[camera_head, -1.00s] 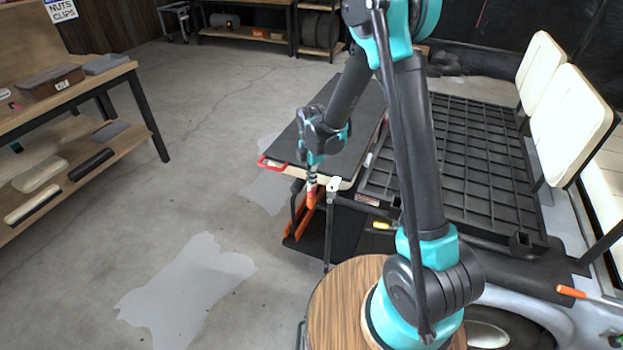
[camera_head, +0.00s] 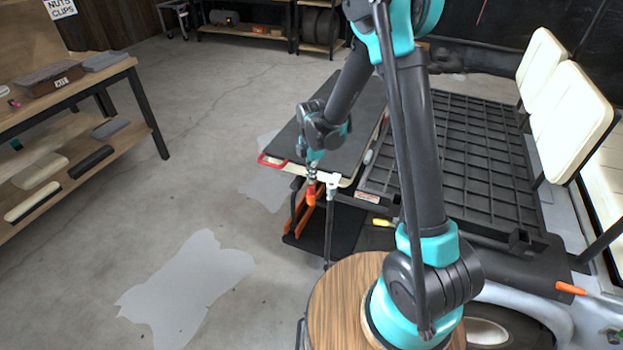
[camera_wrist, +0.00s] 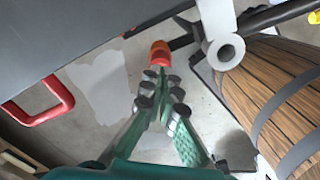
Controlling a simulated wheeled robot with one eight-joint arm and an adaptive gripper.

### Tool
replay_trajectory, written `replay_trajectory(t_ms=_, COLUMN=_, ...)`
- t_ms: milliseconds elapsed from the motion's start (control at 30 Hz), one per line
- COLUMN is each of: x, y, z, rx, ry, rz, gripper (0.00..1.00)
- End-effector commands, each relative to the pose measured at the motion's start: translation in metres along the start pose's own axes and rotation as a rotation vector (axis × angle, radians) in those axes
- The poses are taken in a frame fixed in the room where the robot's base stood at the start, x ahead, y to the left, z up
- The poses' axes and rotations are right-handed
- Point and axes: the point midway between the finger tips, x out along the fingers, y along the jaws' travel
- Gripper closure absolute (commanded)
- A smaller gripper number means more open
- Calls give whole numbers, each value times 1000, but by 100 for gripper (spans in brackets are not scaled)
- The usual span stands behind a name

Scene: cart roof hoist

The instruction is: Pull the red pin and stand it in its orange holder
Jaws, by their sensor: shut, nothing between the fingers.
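My gripper (camera_head: 312,173) is shut and empty, pointing down beside the front corner of the dark-topped panel. In the wrist view its green fingers (camera_wrist: 162,82) come together just short of a short red and orange piece (camera_wrist: 160,54). The red end of this piece, which looks like the pin's head, faces the fingertips, and an orange part, perhaps the holder, lies beyond it. The same piece shows below the fingertips in the head view (camera_head: 311,195). Whether the fingertips touch it I cannot tell. The pin's shaft is hidden.
A pale hollow tube (camera_wrist: 224,52) stands close to the right of the red and orange piece. A red loop handle (camera_wrist: 52,100) sticks out from the panel (camera_head: 350,125). Orange bars (camera_head: 303,223) lie below. A round wooden top (camera_head: 335,300) is nearer.

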Motion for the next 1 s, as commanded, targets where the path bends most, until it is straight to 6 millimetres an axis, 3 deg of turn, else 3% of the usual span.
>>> replay_trajectory(t_ms=467, x=-33, y=0, z=0, rx=0, ry=0, rz=0, gripper=100)
replay_trajectory(t_ms=800, x=-97, y=-1, z=0, rx=0, ry=0, rz=0, gripper=100)
replay_trajectory(t_ms=1000, x=-126, y=0, z=0, rx=0, ry=0, rz=0, gripper=100)
